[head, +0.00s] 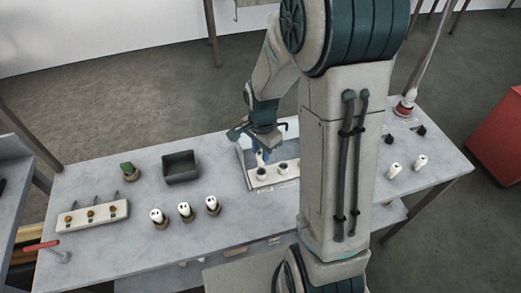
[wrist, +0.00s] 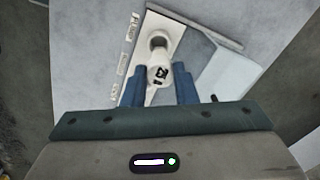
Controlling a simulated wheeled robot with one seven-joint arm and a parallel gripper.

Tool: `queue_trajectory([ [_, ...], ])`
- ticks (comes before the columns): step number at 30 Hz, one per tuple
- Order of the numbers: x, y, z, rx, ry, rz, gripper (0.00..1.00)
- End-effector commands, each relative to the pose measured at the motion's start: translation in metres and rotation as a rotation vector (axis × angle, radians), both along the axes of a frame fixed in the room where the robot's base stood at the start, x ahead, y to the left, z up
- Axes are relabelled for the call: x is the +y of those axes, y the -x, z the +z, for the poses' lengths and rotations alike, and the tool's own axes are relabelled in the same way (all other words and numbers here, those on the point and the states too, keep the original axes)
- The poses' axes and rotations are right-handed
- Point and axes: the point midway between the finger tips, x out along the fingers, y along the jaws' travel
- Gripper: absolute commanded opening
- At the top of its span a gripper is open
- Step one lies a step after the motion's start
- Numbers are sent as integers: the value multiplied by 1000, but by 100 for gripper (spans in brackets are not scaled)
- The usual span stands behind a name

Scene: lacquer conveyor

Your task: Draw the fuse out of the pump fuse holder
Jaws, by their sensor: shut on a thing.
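The white fuse holder block (head: 272,182) stands near the middle of the bench, with round sockets on top. In the wrist view the block (wrist: 170,22) carries a round socket (wrist: 158,41) at its far end. My gripper (head: 262,158) is over the left end of the block. In the wrist view its two blue fingers (wrist: 159,84) are shut on a white fuse (wrist: 160,75) with dark markings on its top. The fuse's lower end is hidden, so I cannot tell whether it is still seated. Small labels (wrist: 124,62) line the block's side, too small to read surely.
A grey bin (head: 181,167) and a green-topped part (head: 129,171) stand to the left. Several white-capped parts (head: 185,211) stand in front of the bin. A white switch block (head: 93,216) is at far left. My arm hides part of the bench right of the block.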

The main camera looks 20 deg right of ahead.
Motion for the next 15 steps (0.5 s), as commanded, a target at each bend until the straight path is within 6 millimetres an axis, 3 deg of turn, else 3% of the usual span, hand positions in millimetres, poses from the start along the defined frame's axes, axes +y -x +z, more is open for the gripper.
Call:
queue_trajectory([
  [8, 0, 0, 1, -1, 0, 0, 0],
  [15, 0, 0, 16, -2, 0, 0, 0],
])
